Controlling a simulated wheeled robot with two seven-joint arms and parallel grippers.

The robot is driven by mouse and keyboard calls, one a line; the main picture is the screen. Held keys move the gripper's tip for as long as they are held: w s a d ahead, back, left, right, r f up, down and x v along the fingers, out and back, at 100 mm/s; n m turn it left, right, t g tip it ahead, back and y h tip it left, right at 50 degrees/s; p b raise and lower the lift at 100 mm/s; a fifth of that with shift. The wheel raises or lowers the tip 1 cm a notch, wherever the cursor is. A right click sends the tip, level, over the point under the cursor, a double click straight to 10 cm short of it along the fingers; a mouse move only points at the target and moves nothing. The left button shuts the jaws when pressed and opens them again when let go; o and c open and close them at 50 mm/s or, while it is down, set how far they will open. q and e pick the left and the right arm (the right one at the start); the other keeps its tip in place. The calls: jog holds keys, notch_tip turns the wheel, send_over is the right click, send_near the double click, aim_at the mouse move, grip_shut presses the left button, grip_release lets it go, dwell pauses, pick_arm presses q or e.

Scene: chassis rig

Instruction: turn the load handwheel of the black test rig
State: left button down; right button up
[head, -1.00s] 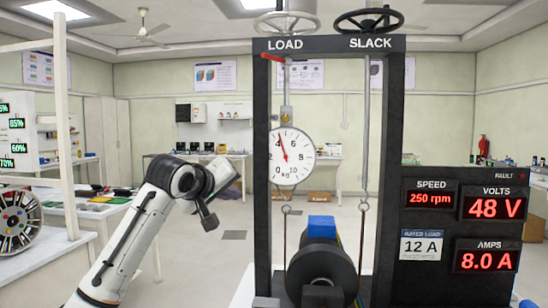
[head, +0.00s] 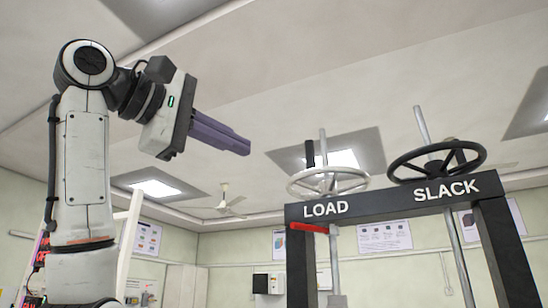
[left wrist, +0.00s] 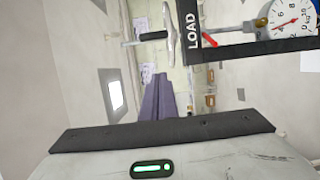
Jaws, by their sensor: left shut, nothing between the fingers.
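The load handwheel (head: 345,190) is a pale ring on a threaded rod, above the word LOAD on the beam of the black test rig (head: 380,201). A dark upright knob (head: 310,153) stands on its rim. My left gripper (head: 247,147) is shut and empty, up and left of the wheel, its purple fingers pointing right and slightly down. A gap shows between fingertips and wheel. In the left wrist view the fingers (left wrist: 158,92) point toward the wheel (left wrist: 169,35), seen nearly edge-on, apart from it. My right gripper is not in view.
A black handwheel (head: 432,178) stands above the word SLACK, to the right. A red lever (head: 308,228) sticks out under the beam at LOAD. The left wrist view shows the dial (left wrist: 292,18). A white post (head: 130,240) stands behind my left arm. Space above the wheels looks clear.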

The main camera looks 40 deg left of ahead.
aim_at(326, 172)
pick_arm(q)
jog(key=w+d+p, duration=0.3)
jog(key=w+d, duration=0.1)
jog(key=w, duration=0.5)
jog(key=shift+w+d, duration=0.25)
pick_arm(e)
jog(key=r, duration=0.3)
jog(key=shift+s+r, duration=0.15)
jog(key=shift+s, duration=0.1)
pick_arm(q)
jog(key=shift+s, duration=0.1)
